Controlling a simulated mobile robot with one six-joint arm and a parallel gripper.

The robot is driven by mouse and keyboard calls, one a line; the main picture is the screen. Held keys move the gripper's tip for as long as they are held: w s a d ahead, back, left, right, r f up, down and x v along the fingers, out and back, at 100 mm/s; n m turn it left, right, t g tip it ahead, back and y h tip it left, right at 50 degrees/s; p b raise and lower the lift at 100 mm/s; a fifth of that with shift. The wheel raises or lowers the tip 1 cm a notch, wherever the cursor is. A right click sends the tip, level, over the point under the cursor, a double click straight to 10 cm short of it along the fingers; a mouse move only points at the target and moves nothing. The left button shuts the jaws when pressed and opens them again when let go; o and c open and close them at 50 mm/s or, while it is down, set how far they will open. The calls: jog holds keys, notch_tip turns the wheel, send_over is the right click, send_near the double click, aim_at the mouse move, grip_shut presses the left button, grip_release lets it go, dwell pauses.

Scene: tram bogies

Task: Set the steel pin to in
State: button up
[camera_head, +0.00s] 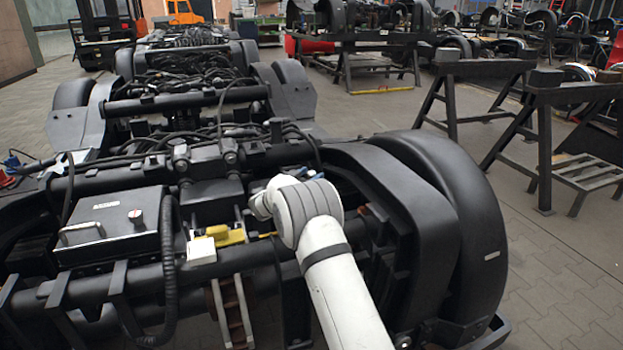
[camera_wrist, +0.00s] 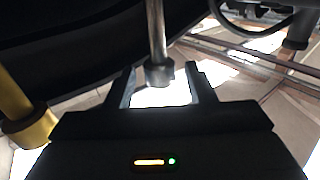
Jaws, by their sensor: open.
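In the wrist view a steel pin (camera_wrist: 156,35), a round grey rod with a thicker collar at its lower end, comes down from the top edge. Its collar end is seen between the two dark fingers of my gripper (camera_wrist: 160,82). The fingers stand apart, with a bright gap on both sides of the collar, and do not appear to touch it. How deep the pin sits between them I cannot tell. In the head view my white arm reaches over the near bogie (camera_head: 110,280); my gripper and the pin cannot be made out there.
A yellow cylindrical part (camera_wrist: 25,120) stands left of my gripper in the wrist view. In the head view a dark box (camera_head: 110,235) with a handle lies left of my arm, and a large wheel cover (camera_head: 455,215) lies right. Black trestles (camera_head: 545,130) stand on open floor at right.

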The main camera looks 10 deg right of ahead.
jog(key=shift+w+d, duration=0.45)
jog(key=shift+w, duration=0.05)
grip_shut()
dwell(0.3)
